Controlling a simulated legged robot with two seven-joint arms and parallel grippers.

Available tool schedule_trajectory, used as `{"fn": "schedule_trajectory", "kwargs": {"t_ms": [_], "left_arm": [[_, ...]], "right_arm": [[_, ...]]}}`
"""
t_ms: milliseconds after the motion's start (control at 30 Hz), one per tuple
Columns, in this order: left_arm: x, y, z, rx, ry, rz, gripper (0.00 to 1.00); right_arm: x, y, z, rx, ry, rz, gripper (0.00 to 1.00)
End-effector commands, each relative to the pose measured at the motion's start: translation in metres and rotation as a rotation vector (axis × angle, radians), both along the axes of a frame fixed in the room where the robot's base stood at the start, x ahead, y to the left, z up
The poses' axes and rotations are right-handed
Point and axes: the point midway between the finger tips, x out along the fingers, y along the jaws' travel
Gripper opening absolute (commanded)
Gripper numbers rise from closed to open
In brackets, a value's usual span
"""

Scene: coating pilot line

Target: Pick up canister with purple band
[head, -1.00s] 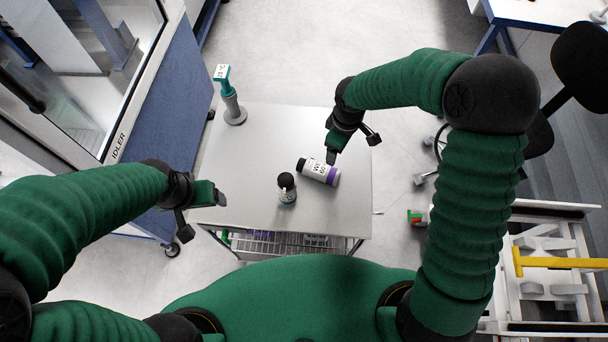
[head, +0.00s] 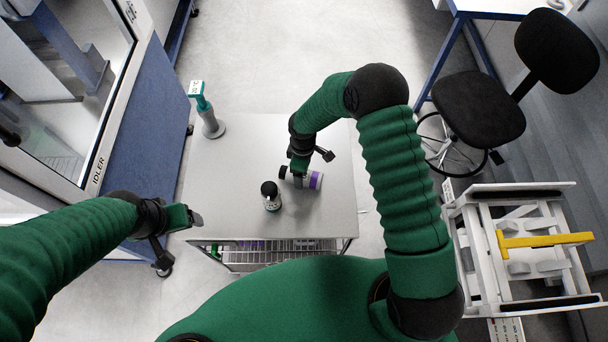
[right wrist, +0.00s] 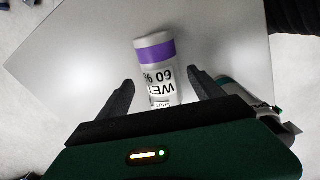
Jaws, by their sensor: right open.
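A small dark-capped bottle (head: 271,196) stands upright left of the canister and also shows beside the right finger in the wrist view (right wrist: 245,92). A teal-and-grey device (head: 208,115) stands at the table's back left corner. The table's middle back is clear.

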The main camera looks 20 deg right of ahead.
Motion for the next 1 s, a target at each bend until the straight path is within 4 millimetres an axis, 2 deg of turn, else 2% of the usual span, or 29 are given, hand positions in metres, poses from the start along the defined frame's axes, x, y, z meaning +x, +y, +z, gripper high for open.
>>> {"fn": "schedule_trajectory", "kwargs": {"t_ms": [33, 67, 200, 433, 1000], "left_arm": [[0.000, 0.000, 0.012, 0.000, 0.000, 0.000, 0.76], [0.000, 0.000, 0.015, 0.000, 0.000, 0.000, 0.76], [0.000, 0.000, 0.018, 0.000, -0.001, 0.000, 0.76], [0.000, 0.000, 0.017, 0.000, 0.000, 0.000, 0.76], [0.000, 0.000, 0.017, 0.000, 0.000, 0.000, 0.76]], "right_arm": [[-0.004, -0.001, -0.005, -0.001, 0.006, 0.002, 0.76], [-0.006, -0.002, -0.010, -0.002, 0.007, 0.002, 0.76], [-0.004, -0.003, -0.035, -0.001, 0.003, 0.001, 0.76], [-0.004, -0.003, -0.040, -0.001, 0.001, 0.001, 0.76], [-0.003, -0.003, -0.039, -0.001, 0.001, 0.001, 0.03]]}}
